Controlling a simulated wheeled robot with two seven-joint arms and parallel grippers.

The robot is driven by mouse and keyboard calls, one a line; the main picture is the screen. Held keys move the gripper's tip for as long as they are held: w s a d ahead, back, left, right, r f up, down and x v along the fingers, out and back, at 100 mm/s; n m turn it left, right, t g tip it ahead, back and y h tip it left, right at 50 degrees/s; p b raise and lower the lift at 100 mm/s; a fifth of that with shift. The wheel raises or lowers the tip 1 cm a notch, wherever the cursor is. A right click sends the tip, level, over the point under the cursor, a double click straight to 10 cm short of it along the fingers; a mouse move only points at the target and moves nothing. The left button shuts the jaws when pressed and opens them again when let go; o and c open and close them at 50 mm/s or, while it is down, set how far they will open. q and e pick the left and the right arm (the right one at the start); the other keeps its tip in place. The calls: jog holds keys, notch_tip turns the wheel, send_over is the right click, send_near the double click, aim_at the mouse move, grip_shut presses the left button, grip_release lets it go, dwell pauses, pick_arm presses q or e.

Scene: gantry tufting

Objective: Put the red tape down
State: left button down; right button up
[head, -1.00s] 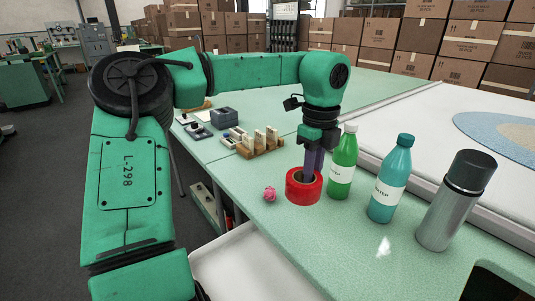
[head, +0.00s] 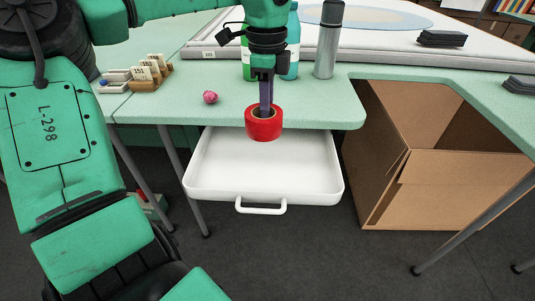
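The red tape (head: 263,130) is a thick red roll at the front edge of the green table, in the head view. My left gripper (head: 266,108) comes down from above, its narrow fingers at the roll's hole and closed on its wall. The roll overlaps the table's front edge, and its lower part shows in front of the white open drawer (head: 315,190). The exact gap between roll and table is hard to tell. My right gripper is not in view.
A pink crumpled ball (head: 210,97) lies left of the tape. Green and teal bottles (head: 293,45) and a grey flask (head: 327,45) stand behind. A wooden rack (head: 150,72) is at left. An open cardboard box (head: 410,165) stands under the table. The tabletop right of the tape is clear.

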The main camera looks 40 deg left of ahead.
aim_at(266, 168)
pick_arm(q)
notch_tip(266, 168, down, 14)
jog(key=shift+s+f+b, duration=0.1)
jog(key=shift+f+b, duration=0.1)
jog(key=shift+b, duration=0.75)
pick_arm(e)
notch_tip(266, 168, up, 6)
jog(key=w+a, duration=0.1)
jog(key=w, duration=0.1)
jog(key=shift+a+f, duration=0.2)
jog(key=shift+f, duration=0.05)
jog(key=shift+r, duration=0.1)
pick_arm(q)
jog(key=c, duration=0.8)
grip_release()
jog(key=shift+o, duration=0.2)
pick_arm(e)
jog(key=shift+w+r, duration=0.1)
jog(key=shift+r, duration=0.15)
pick_arm(q)
jog(key=shift+r, duration=0.1)
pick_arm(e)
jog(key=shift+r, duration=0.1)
